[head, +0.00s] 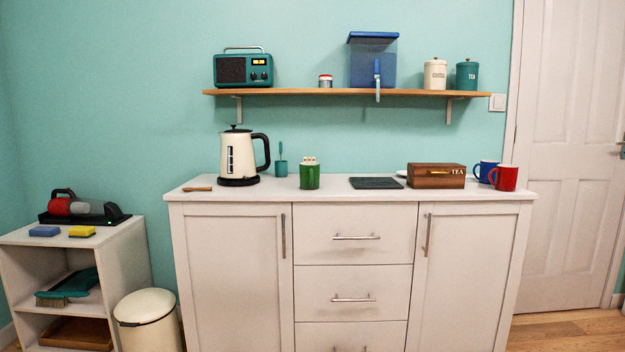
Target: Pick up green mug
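A green mug (309,179) stands upright on the white cabinet top (231,196), left of its middle. Its handle seems to face me. Several small pale things show above its rim; I cannot tell what they are. My gripper is not in view, and nothing hides the mug's front.
A wooden tea box (437,176), blue mug (485,171) and red mug (505,178) stand right. A loaded shelf (330,92) hangs above.

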